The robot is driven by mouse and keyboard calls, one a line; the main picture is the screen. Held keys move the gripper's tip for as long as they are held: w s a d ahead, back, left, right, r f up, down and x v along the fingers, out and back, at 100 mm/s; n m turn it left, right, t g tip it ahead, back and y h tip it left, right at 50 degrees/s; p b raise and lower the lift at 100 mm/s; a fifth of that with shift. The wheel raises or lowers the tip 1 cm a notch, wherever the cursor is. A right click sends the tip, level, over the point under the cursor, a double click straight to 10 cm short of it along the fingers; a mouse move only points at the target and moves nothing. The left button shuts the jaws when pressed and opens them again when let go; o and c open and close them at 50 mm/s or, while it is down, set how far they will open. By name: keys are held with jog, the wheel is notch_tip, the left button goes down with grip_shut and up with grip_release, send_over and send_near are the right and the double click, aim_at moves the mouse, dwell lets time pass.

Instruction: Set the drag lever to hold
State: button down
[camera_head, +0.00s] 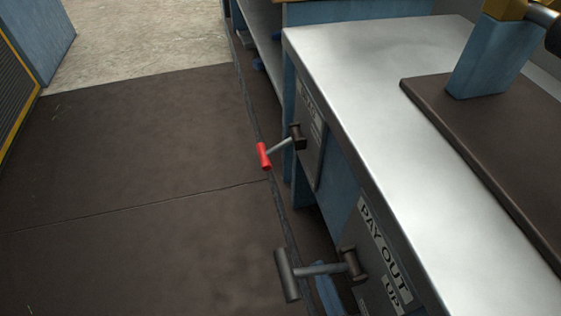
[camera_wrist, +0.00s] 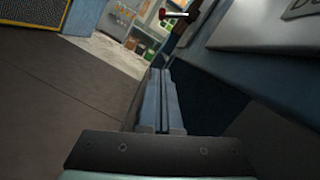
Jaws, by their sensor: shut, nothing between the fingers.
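A lever with a red grip (camera_head: 263,155) sticks out from the front of the metal-topped bench, its arm pointing left and slightly down from a dark pivot. Its plate's lettering is too small to read. A nearer lever with a dark grey grip (camera_head: 287,275) sticks out beside a plate (camera_head: 384,245) reading "PAY OUT" and "UP". Which is the drag lever I cannot tell. In the wrist view the red grip (camera_wrist: 164,13) is at the top, beyond my gripper (camera_wrist: 160,72). My gripper's fingers are together and empty, apart from that lever.
The bench top (camera_head: 345,75) carries a dark brown board (camera_head: 470,140) with a blue post (camera_head: 495,55). The brown floor (camera_head: 140,170) left of the bench is clear. A blue cabinet (camera_head: 38,35) stands at the far left. Shelves (camera_wrist: 140,20) show in the wrist view's background.

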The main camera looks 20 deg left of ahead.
aim_at(280, 146)
jog(key=s+r+b+x, duration=0.1)
jog(key=b+x, duration=0.1)
jog(key=x, duration=0.8)
jog(key=s+a+r+b+x, duration=0.1)
jog(key=r+b+x, duration=0.1)
jog(key=x, duration=0.9)
jog(key=shift+b, duration=0.3)
